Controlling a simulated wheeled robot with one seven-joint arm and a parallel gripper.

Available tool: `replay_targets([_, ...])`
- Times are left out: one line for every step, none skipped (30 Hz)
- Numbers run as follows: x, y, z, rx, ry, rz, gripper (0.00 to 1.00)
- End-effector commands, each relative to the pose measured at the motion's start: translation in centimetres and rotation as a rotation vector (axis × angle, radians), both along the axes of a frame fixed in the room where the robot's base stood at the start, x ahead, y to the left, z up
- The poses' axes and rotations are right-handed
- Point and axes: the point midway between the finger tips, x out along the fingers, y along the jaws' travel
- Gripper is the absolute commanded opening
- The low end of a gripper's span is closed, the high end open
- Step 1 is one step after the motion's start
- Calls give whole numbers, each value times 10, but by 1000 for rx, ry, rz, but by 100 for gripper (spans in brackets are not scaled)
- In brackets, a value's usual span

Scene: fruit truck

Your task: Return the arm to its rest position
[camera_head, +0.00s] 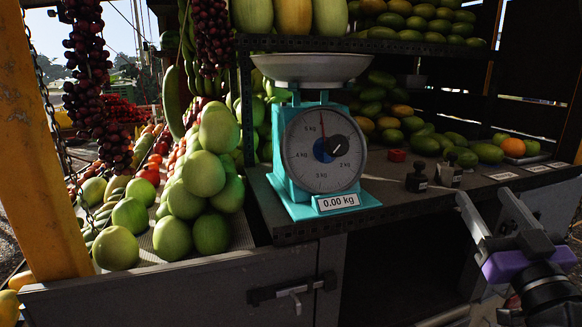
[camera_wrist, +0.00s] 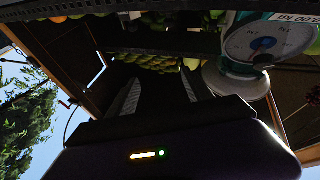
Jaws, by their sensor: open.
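My gripper (camera_head: 484,196) is at the right of the head view, in front of the counter's right part. Its two grey fingers stand apart, pointing up and to the left, with nothing seen between them. In the wrist view my gripper (camera_wrist: 161,76) also shows its fingers spread, with dark space between them and fruit far behind. The teal scale (camera_head: 322,155) stands on the counter to the left of my gripper. Its pan is empty and its label reads 0.00 kg. The scale shows upside down in the wrist view (camera_wrist: 262,45).
A pile of green round fruit (camera_head: 200,180) lies left of the scale. Dark stamp-like objects (camera_head: 417,177) and a red block (camera_head: 397,155) sit on the counter (camera_head: 400,200). An orange (camera_head: 513,147) and green fruit lie at the back right. A yellow post (camera_head: 45,150) stands at left.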

Motion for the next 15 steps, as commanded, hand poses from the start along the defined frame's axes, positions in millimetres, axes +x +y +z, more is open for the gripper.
replay_targets([-11,3,-20,42,8,-14,59])
replay_targets([-17,4,-29,63,7,-23,59])
replay_targets([-26,6,-41,90,7,-35,59])
replay_targets([-34,7,-51,108,7,-44,59])
replay_targets([-41,9,-59,125,7,-53,59])
replay_targets([-51,11,-70,147,9,-62,59])
replay_targets([-59,13,-78,161,10,-69,59])
replay_targets([-67,15,-86,174,12,-76,59])
replay_targets([-78,19,-97,191,16,-83,59])
replay_targets([-87,22,-104,201,18,-89,59])
replay_targets([-96,24,-111,210,22,-93,59])
replay_targets([-108,29,-120,222,27,-98,59])
replay_targets([-117,32,-127,229,33,-103,59])
replay_targets([-126,34,-132,235,36,-106,59])
replay_targets([-138,39,-140,241,44,-111,59])
